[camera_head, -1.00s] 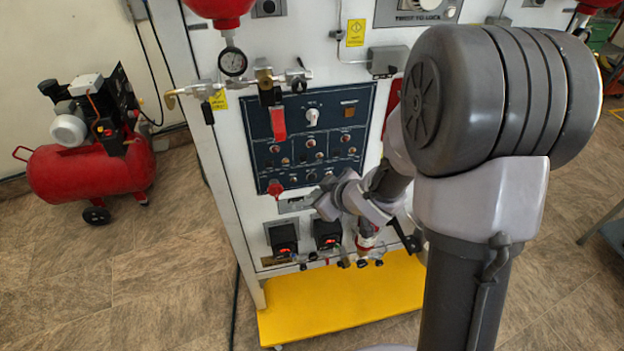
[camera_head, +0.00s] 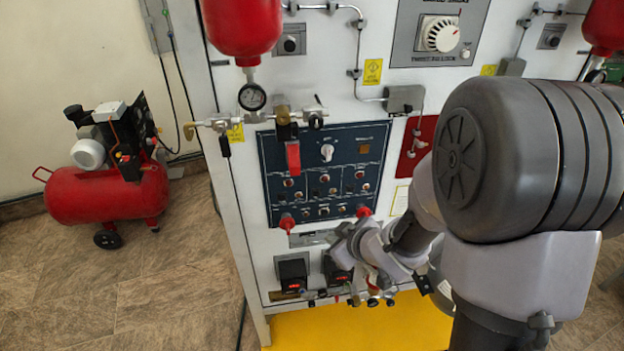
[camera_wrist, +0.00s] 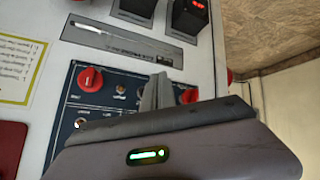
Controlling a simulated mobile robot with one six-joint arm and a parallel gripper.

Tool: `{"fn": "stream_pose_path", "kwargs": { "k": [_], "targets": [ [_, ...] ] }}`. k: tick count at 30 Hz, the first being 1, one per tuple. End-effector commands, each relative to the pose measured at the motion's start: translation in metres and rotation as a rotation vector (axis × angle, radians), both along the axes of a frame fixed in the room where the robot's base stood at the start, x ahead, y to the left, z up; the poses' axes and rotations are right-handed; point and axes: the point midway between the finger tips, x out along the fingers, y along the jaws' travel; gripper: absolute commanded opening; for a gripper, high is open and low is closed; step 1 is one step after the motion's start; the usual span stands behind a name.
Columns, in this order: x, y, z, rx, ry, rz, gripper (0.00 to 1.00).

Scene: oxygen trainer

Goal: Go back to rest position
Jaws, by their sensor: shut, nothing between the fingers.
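My gripper (camera_wrist: 158,90) is shut and empty in the wrist view, its two fingers together in front of the dark blue control panel. In the head view my arm reaches in from the right, with its wrist end before the lower right of the dark blue panel (camera_head: 270,165). The fingertips are hard to make out there. The panel has a white rotary knob (camera_head: 327,152), several small switches and two red knobs at its bottom edge, left (camera_head: 287,222) and right (camera_head: 363,211). A red knob also shows left of the fingers in the wrist view (camera_wrist: 90,78).
The white cabinet (camera_head: 235,215) stands on a yellow base (camera_head: 350,330). Two black boxes with red displays, left (camera_head: 292,275) and right (camera_head: 340,273), sit low on it. A valve with a gauge (camera_head: 252,97) juts out above. A red compressor (camera_head: 105,195) stands left on open floor.

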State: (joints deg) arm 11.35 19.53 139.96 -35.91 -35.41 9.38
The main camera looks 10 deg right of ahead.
Motion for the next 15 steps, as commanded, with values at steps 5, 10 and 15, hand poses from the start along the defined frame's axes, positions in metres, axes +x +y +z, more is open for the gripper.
{"fn": "stream_pose_path", "kwargs": {
  "k": [5,10,15],
  "targets": [
    [-0.003,-0.020,0.036,-0.027,0.004,-0.141,0.00],
    [-0.086,-0.043,0.127,0.112,0.118,-0.601,0.00],
    [-0.191,0.011,0.160,0.424,0.335,-0.790,0.00]
  ]
}}
